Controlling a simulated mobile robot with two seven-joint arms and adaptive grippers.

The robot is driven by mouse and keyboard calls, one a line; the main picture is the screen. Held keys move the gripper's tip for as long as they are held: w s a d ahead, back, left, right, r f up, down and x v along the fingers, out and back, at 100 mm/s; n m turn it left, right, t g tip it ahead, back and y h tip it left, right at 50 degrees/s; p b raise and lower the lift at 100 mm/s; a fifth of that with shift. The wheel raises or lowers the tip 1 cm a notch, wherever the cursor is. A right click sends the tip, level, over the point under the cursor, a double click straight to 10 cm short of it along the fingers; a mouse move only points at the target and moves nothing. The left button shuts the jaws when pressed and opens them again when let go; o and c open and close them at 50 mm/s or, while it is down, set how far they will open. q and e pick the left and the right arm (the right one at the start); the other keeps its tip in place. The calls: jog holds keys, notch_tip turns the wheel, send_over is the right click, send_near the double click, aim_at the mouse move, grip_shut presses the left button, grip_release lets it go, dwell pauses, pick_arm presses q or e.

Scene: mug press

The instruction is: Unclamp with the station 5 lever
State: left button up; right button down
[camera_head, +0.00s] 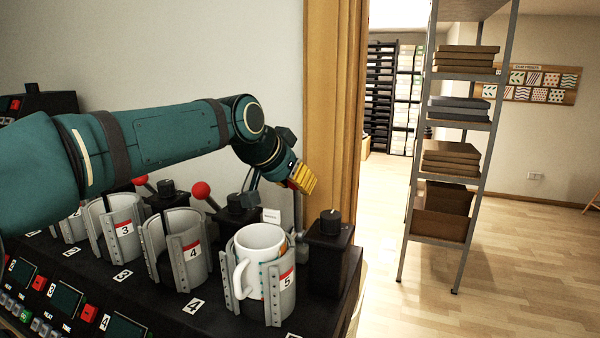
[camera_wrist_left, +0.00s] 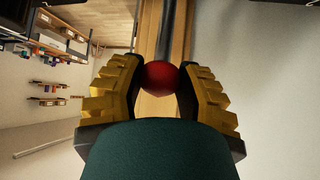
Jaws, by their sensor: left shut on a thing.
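The station 5 clamp (camera_head: 275,304) is a grey metal sleeve with a red and white label 5 at the front right of the press. A white mug (camera_head: 258,262) stands in it, handle toward me. My left gripper (camera_head: 303,180) is behind station 5, beside the black post with a knob (camera_head: 330,243). In the left wrist view its yellow-padded fingers are shut on a red ball knob (camera_wrist_left: 161,79) on a dark lever rod (camera_wrist_left: 172,28). My right gripper is not in view.
Station 4 (camera_head: 180,250) and station 3 (camera_head: 117,229) clamps stand to the left, seemingly empty. A red lever knob (camera_head: 200,190) rises behind station 4. A wooden door frame (camera_head: 333,90) and a metal shelf (camera_head: 455,150) stand behind.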

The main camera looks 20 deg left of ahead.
pick_arm(q)
jog(key=shift+s+d+f+b, duration=0.15)
jog(key=shift+s+b, duration=0.2)
jog(key=shift+s, duration=0.25)
jog(key=shift+s+a+f+b, duration=0.1)
jog(key=shift+s+b, duration=0.25)
jog(key=shift+s, duration=0.25)
jog(key=shift+s+f, duration=0.1)
jog(key=shift+s, duration=0.05)
jog(key=shift+s+d+f+b, duration=0.1)
jog(key=shift+s+f+b, duration=0.05)
jog(key=shift+s+b, duration=0.25)
jog(key=shift+s+d+f+b, duration=0.15)
jog(key=shift+s+b, duration=0.15)
jog(key=shift+s, duration=0.2)
jog(key=shift+a, duration=0.1)
jog(key=o, duration=0.9)
jog(key=shift+c, duration=0.2)
jog(key=shift+r, duration=0.2)
